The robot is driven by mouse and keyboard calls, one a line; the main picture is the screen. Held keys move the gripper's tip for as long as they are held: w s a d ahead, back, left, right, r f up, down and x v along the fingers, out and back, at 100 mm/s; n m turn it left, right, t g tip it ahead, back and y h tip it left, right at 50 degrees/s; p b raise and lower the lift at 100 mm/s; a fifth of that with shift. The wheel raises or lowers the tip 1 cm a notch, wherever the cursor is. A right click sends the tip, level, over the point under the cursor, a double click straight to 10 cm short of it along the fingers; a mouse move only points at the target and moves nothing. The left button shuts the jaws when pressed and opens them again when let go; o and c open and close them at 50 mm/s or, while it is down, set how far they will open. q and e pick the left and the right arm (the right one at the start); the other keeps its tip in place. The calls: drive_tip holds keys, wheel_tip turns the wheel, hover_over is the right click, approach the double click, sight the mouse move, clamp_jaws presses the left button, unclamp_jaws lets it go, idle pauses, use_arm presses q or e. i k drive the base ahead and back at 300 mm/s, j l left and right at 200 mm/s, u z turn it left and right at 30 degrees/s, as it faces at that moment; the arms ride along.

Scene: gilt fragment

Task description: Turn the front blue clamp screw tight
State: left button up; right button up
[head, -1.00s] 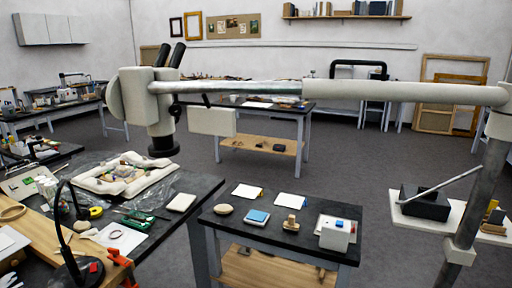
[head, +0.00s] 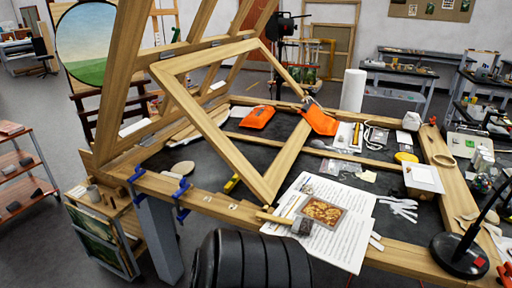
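Blue clamps grip the wooden rail along the bench's near left edge. One blue clamp (head: 182,188) is nearer to me, with blue parts above and below the rail. Another blue clamp (head: 137,174) sits farther left on the same rail. Their screws are too small to tell whether they are tight. A tilted wooden frame (head: 226,150) stands just behind the clamps, leaning on a larger wooden stand (head: 130,80). Neither of my grippers shows in the head view.
The dark bench top (head: 265,160) carries orange objects (head: 257,117), printed sheets (head: 345,245) with a small picture (head: 323,213), and a white roll (head: 352,90). A black lamp (head: 460,255) stands at right. A black ribbed shape fills the bottom centre. Open floor lies at left.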

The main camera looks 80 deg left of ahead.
sight(181, 183)
drive_tip(key=u, duration=3.3)
